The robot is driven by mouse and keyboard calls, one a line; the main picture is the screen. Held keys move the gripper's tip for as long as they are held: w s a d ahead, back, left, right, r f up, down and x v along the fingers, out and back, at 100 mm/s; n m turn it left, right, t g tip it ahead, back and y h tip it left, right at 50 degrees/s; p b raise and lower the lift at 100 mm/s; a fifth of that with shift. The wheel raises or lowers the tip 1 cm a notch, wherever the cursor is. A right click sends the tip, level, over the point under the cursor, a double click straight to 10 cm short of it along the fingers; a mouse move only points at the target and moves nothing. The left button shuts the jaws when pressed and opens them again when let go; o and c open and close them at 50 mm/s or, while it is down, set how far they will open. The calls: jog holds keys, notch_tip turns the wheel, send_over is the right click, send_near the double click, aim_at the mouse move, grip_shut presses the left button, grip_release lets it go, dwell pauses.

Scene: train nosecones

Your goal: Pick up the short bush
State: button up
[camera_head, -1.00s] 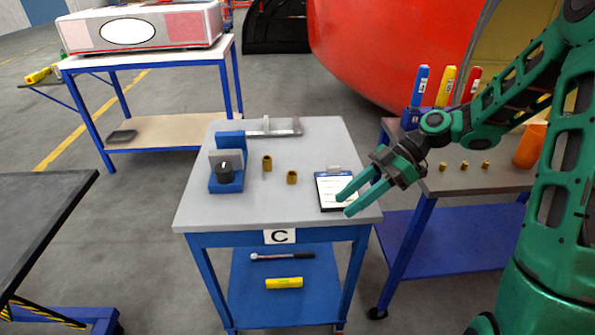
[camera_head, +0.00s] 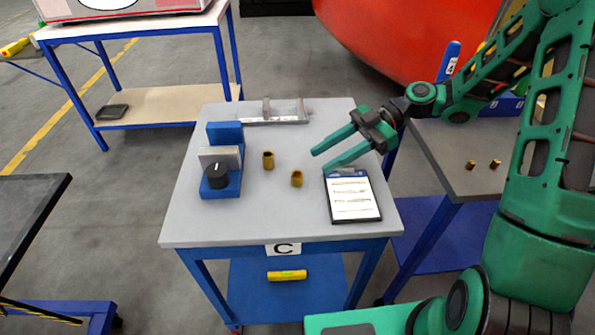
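Two small brass bushes stand upright on the grey table marked C (camera_head: 190,220). The nearer one looks like the short bush (camera_head: 297,178). The other, slightly taller bush (camera_head: 268,160) stands behind it to the left. My gripper (camera_head: 320,161) is open and empty, with its fingers pointing left and a little down. Its fingertips are just right of and beyond the short bush in the picture, apart from it. I cannot tell their exact height above the table.
A clipboard (camera_head: 353,197) lies right of the short bush, below my fingers. A blue vise-like fixture (camera_head: 221,180) with a black knob stands left. A metal caliper-like tool (camera_head: 275,121) lies at the back. The table's front strip is clear.

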aim_at(300, 175)
jog(key=shift+f+x, duration=0.2)
jog(key=shift+x, duration=1.2)
jog(key=shift+f+x, duration=0.15)
jog(key=shift+x, duration=1.2)
jog(key=shift+f+x, duration=0.2)
jog(key=shift+x, duration=1.2)
jog(key=shift+w+d, duration=0.2)
jog(key=shift+c, duration=0.2)
jog(key=c, duration=0.9)
